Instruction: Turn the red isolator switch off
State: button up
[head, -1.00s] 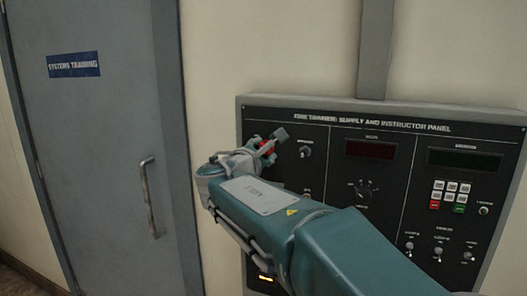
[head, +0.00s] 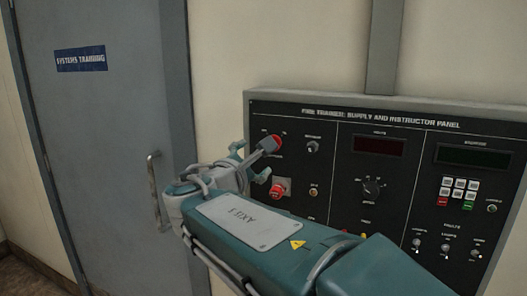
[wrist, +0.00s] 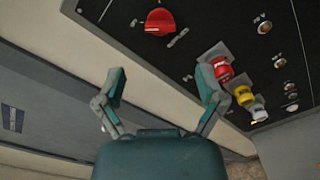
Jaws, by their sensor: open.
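The red isolator switch looks to be the red rotary knob (head: 276,142) at the upper left of the black panel in the head view. In the wrist view the red knob (wrist: 160,20) is at the top, beyond the fingertips and roughly between them in the picture. My gripper (head: 265,160) is open and empty, in front of the panel's left part; one finger partly covers the knob in the head view. The wrist view shows both fingers of my gripper (wrist: 161,82) spread wide, apart from the knob. The knob's exact setting cannot be read.
A second red control (head: 279,188) on a pale plate sits below the knob; it shows in the wrist view (wrist: 222,68) beside the right finger, with yellow (wrist: 243,92) and white ones beyond. A grey door (head: 100,150) with a handle stands left. Plain wall lies between door and panel.

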jog(key=shift+v, duration=1.85)
jog(key=s+d+f+m+g, duration=0.4)
jog(key=d+f+m, duration=0.15)
jog(key=d, duration=0.35)
jog(key=s+d+f+m+g, duration=0.4)
jog(key=d+f, duration=0.2)
jog(key=d, duration=0.3)
jog(key=s+d+f+m+g+y, duration=0.3)
jog(key=s+f+m+y, duration=0.3)
jog(key=s+f+m, duration=0.6)
jog(key=s+m, duration=0.1)
jog(key=s, duration=0.2)
jog(key=shift+d+m, duration=0.25)
jog(key=shift+m, duration=0.1)
jog(key=shift+w, duration=0.1)
